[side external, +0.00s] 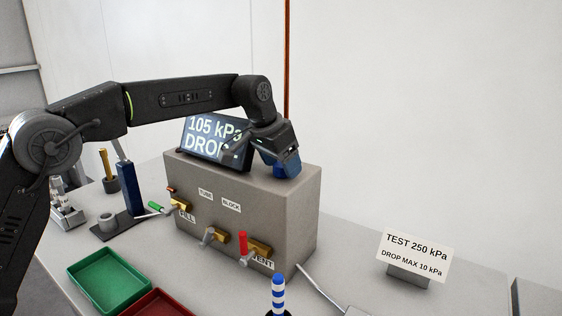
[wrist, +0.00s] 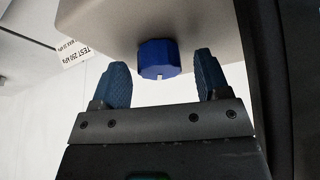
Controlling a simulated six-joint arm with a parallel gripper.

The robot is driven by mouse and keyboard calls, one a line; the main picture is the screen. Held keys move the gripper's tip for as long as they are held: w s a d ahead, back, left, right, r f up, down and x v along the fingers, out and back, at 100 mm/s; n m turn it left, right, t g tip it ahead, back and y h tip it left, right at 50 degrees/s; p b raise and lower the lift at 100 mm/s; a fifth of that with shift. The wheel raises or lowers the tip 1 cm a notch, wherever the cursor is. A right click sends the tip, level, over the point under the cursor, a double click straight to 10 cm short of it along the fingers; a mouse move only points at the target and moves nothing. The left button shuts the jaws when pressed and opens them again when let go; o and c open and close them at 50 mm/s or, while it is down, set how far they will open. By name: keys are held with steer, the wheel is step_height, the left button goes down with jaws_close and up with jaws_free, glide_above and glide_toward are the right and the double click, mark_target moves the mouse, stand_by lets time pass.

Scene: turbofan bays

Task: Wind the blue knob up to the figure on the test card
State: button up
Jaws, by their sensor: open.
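The blue knob (wrist: 158,58) shows in the wrist view on the grey test box, with a small white mark on its edge. My gripper (wrist: 157,80) is open, with one blue finger on each side of the knob and visible gaps between. In the side view my gripper (side external: 285,165) is over the top right of the grey box (side external: 240,215), and the knob is hard to make out there. The display (side external: 215,142) reads 105 kPa, with a DROP line partly hidden by my arm. The test card (side external: 414,256) reads TEST 250 kPa, DROP MAX 10 kPa.
A blue-and-white striped post (side external: 278,292) stands at the front. A blue column (side external: 129,188) stands left.

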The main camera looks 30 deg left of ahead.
steer(key=v, duration=1.3)
steer(key=shift+r, duration=0.4)
steer(key=w+f+n, duration=0.1)
steer(key=f, duration=0.3)
steer(key=w+d+f+n+y, duration=0.1)
steer(key=w+f+n, duration=0.1)
steer(key=f, duration=0.2)
steer(key=w+f+n+y, duration=0.1)
steer(key=w+f+n, duration=0.1)
steer(key=f, duration=0.3)
steer(key=shift+d, duration=0.3)
steer(key=shift+c, duration=0.3)
steer(key=c, duration=0.9)
steer(key=shift+o, duration=0.2)
